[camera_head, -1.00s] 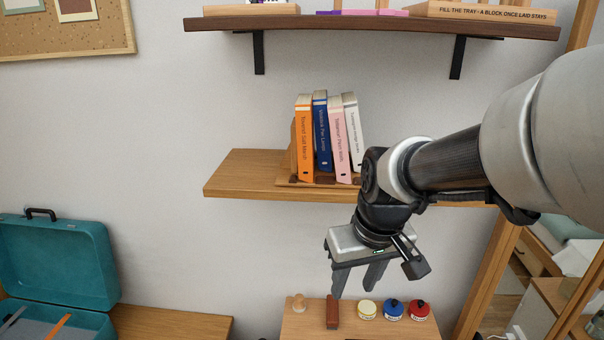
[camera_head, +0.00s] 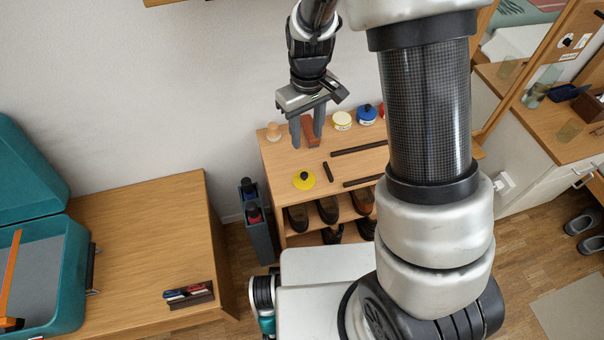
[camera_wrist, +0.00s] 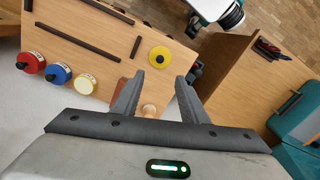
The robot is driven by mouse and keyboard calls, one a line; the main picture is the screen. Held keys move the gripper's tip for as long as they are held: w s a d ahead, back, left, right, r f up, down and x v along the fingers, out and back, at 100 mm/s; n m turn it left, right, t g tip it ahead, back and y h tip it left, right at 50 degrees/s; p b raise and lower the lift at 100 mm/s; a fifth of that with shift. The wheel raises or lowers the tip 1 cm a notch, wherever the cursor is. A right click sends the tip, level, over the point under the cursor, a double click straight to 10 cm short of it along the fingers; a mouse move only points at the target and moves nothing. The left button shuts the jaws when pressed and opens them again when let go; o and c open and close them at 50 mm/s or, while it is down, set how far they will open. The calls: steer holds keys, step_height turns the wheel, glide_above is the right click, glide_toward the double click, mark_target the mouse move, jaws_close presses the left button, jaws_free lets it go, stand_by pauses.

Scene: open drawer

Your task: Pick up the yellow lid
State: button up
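The yellow lid (camera_head: 304,180) is a round yellow disc with a black knob. It lies flat near the front left of the low wooden cabinet top (camera_head: 350,165). It also shows in the wrist view (camera_wrist: 160,56), ahead of and between the fingertips, clear of both. My gripper (camera_head: 306,142) is above the back left of the cabinet top, open and empty, fingers pointing down. In the wrist view its two fingers (camera_wrist: 169,76) are spread apart.
Jars in white (camera_head: 342,120), blue (camera_head: 366,114) and red stand at the back, beside a brown block (camera_head: 310,128) and wooden knob (camera_head: 273,131). Dark strips (camera_head: 358,147) lie right of the lid. Shoes (camera_head: 328,210) fill shelves below. A wooden table (camera_head: 150,235) with a teal case stands left.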

steer(key=b, duration=0.3)
glide_above(305, 174)
steer(key=f, duration=1.1)
steer(key=shift+s+d, duration=0.15)
steer(key=shift+s, duration=0.15)
steer(key=f, duration=0.2)
steer(key=f+b, duration=0.1)
steer(key=f, duration=0.3)
steer(key=shift+w+a+f, duration=0.2)
steer(key=shift+w+f, duration=0.05)
jaws_close()
